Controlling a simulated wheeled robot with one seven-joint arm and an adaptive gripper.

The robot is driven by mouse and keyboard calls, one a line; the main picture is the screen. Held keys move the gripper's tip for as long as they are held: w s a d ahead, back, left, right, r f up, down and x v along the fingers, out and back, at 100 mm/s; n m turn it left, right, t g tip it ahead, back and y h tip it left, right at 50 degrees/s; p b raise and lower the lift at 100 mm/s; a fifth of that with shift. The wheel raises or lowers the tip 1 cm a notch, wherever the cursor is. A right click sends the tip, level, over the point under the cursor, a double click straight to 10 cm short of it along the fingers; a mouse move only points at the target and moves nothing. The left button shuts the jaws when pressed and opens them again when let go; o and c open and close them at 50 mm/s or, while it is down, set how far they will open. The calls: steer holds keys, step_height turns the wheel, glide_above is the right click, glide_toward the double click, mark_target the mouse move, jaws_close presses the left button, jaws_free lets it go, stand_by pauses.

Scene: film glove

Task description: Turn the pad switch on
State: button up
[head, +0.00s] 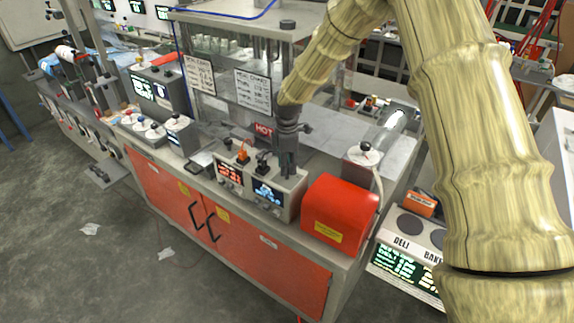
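My gripper (287,170) is dark and points down at the end of my pale, bamboo-textured arm. It is at the right rear part of a grey control box (285,208) with a red-lit display (229,174) and a blue-lit display (268,193). Its fingers look close together, but I cannot tell whether they are open or shut, or whether they touch the box. An orange switch-like part (243,153) and a dark one (263,161) stand on the box, left of my gripper. I cannot tell which part is the pad switch.
The box stands on a bench with orange doors (248,257). A red rounded housing (338,206) is close on its right. A red HOT sign (264,131) and clear panels with printed charts (253,92) stand behind. A round-topped device (364,153) is at right.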

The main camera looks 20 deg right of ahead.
steer(key=shift+f, duration=0.25)
steer(key=shift+m, duration=0.3)
steer(key=m+b, duration=0.2)
steer(key=m, duration=0.1)
steer(key=shift+m, duration=0.3)
steer(key=m+b, duration=0.2)
steer(key=m, duration=0.2)
steer(key=m+b, duration=0.1)
steer(key=m, duration=0.8)
steer(key=shift+m+b, duration=0.3)
steer(key=shift+b, duration=0.1)
steer(key=shift+r, duration=0.1)
